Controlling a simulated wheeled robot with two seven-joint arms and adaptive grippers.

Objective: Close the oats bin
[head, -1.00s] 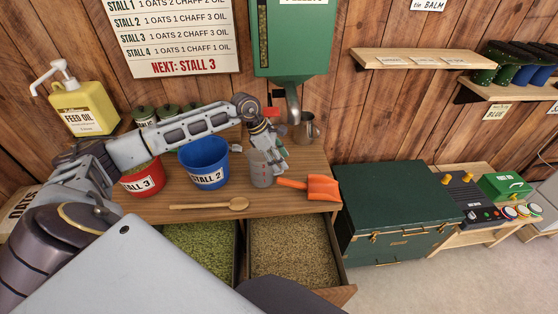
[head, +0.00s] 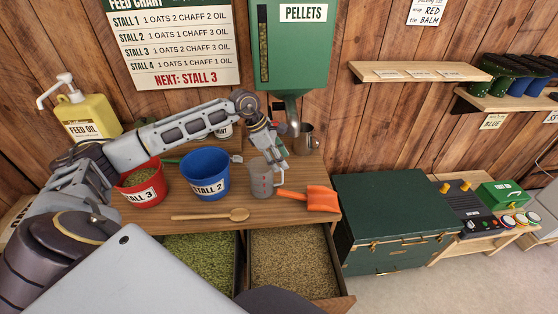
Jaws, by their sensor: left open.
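Two open bins are pulled out under the front of the wooden bench (head: 300,212). The right one holds tan grain (head: 292,262) and the left one holds green chopped feed (head: 200,258). No label shows on either, so I cannot read which is the oats bin; the tan grain looks like oats. My left gripper (head: 280,158) is open above the bench, at the upper right of a grey measuring jug (head: 262,182); whether it touches the jug I cannot tell. My right gripper is not in view.
A red Stall 3 bucket (head: 141,190) and a blue Stall 2 bucket (head: 206,180) stand on the bench. A wooden spoon (head: 212,216) and orange scoop (head: 318,199) lie near its front edge. A green chest (head: 395,210) stands close to the right.

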